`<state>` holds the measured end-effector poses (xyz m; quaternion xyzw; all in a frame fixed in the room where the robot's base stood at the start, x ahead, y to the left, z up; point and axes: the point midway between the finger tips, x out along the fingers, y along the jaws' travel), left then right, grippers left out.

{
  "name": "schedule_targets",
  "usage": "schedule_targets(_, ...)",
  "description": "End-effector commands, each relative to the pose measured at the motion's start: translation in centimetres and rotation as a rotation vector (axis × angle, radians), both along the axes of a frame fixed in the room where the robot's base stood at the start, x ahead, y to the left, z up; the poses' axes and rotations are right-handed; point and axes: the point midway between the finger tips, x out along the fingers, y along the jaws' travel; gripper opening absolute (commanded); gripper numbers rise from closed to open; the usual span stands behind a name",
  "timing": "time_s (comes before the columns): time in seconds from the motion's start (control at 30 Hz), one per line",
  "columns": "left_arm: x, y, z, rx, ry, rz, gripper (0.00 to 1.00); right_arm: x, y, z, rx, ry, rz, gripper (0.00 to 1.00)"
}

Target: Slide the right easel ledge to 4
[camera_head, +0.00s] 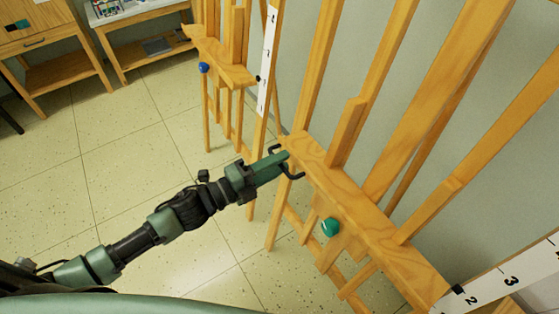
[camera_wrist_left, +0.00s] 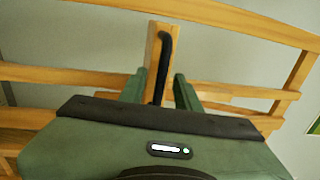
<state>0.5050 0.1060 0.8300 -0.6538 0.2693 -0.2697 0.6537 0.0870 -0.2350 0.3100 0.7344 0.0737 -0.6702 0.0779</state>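The right easel's wooden ledge (camera_head: 382,232) runs diagonally, with a green knob (camera_head: 330,227) on its front. A black pointer (camera_head: 457,289) at its near end sits beside the 2 on the white scale (camera_head: 490,283); 3 and 4 lie further along. A black handle (camera_head: 297,172) is at the ledge's far end. My left gripper (camera_head: 284,160) is at this handle. In the left wrist view the handle (camera_wrist_left: 166,60) stands between the parted green fingers (camera_wrist_left: 160,92), with a gap visible on either side. My right gripper is out of view.
Another easel ledge (camera_head: 222,62) with a blue knob (camera_head: 203,68) and its own vertical scale (camera_head: 267,60) stands behind. Wooden tables (camera_head: 60,75) are at the back left. Tiled floor (camera_head: 130,140) is clear on the left. A wall is behind the easels.

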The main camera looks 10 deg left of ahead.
Motion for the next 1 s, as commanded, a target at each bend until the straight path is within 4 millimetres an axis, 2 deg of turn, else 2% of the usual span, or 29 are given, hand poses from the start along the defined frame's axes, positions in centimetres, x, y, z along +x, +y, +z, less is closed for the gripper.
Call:
schedule_targets(0.3,0.35,-0.35,-0.06,0.001,0.001,0.0,0.33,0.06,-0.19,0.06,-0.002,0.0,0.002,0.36)
schedule_targets(0.33,0.35,-0.35,-0.06,0.001,0.001,0.001,0.3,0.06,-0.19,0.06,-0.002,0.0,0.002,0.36)
schedule_targets(0.43,0.34,-0.34,-0.05,0.001,0.001,0.001,0.02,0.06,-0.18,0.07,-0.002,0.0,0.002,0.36)
schedule_targets(0.47,0.34,-0.34,-0.05,0.001,0.001,0.001,0.0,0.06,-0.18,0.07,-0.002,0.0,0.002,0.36)
schedule_targets(1.0,0.34,-0.31,-0.06,0.0,0.001,0.001,0.0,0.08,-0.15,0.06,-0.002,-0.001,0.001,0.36)
